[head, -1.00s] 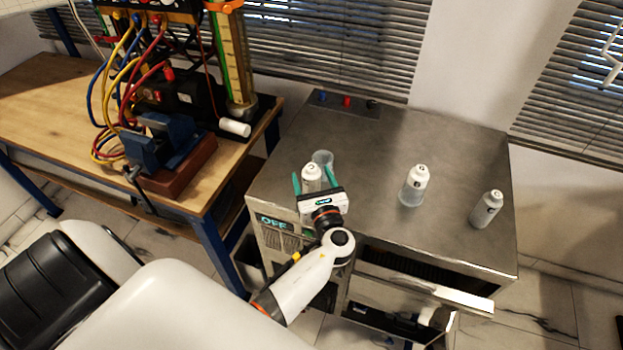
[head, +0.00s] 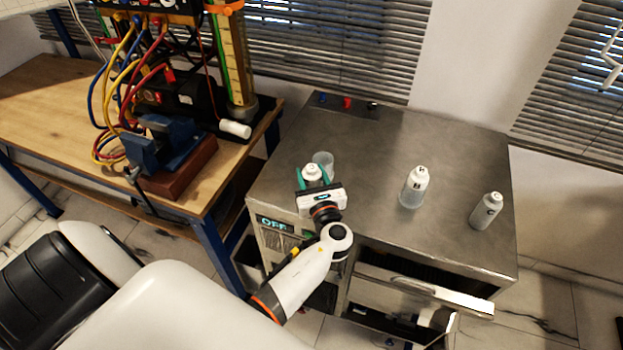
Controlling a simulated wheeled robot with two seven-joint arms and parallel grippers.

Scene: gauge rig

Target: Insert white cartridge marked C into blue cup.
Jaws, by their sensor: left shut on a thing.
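My left gripper (head: 312,177) is shut on a white cartridge (head: 312,171) at the left front of the metal cabinet top; its mark is too small to read for certain. A clear, greyish cup (head: 324,159) stands just behind it. A second white cartridge (head: 417,178), seemingly marked H, stands upright in a translucent bluish cup (head: 410,199) near the middle. A third white cartridge (head: 487,211), seemingly marked C, stands upright at the right. My right gripper does not show.
The metal cabinet top (head: 370,240) is bare between the cartridges. An open drawer (head: 430,290) juts out at its front. A wooden bench (head: 60,110) at the left carries a blue vise (head: 165,145), cables and a gauge column (head: 233,60).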

